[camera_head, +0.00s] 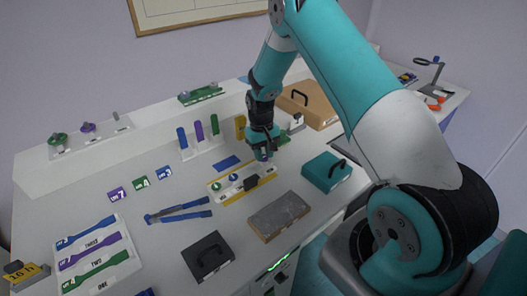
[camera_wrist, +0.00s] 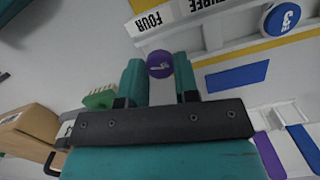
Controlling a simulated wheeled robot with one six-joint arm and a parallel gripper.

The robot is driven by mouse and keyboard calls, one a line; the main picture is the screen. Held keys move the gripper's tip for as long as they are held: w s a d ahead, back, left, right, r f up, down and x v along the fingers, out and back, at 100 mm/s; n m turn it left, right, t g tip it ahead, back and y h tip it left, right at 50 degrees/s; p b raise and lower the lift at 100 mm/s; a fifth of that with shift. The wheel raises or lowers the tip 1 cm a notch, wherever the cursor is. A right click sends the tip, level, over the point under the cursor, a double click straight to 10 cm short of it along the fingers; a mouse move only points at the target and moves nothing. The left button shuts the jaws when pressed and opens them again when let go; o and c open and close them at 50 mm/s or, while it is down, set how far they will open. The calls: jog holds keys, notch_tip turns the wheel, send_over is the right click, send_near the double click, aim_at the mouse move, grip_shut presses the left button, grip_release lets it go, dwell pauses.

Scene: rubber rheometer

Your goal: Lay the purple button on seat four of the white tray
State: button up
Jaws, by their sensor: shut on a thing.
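My gripper (camera_head: 264,156) is over the right end of the white tray (camera_head: 229,191), which has a yellow border. In the wrist view my gripper (camera_wrist: 160,78) is shut on the purple button (camera_wrist: 160,64), held between its fingertips. The button appears close to the tray label FOUR (camera_wrist: 149,21); I cannot tell whether it touches the tray. The seat under the button is hidden. A blue button (camera_wrist: 283,18) sits on the tray farther along.
A blue pad (camera_head: 227,163) lies behind the tray. A rack with coloured strips (camera_head: 198,133) stands farther back. A grey slab (camera_head: 279,217) lies in front, and a teal case (camera_head: 326,172) is to the right. Blue-handled pliers (camera_head: 180,211) lie at the left.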

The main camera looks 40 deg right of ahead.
jog(key=shift+f+b, duration=0.55)
jog(key=shift+f, duration=0.3)
dwell(0.3)
jog(key=o, duration=1)
jog(key=shift+c, duration=0.2)
jog(key=shift+r, duration=0.1)
notch_tip(320, 180, up, 17)
jog(key=w+b, duration=0.2)
jog(key=b, duration=0.1)
jog(key=shift+d, duration=0.15)
jog(key=shift+r, duration=0.1)
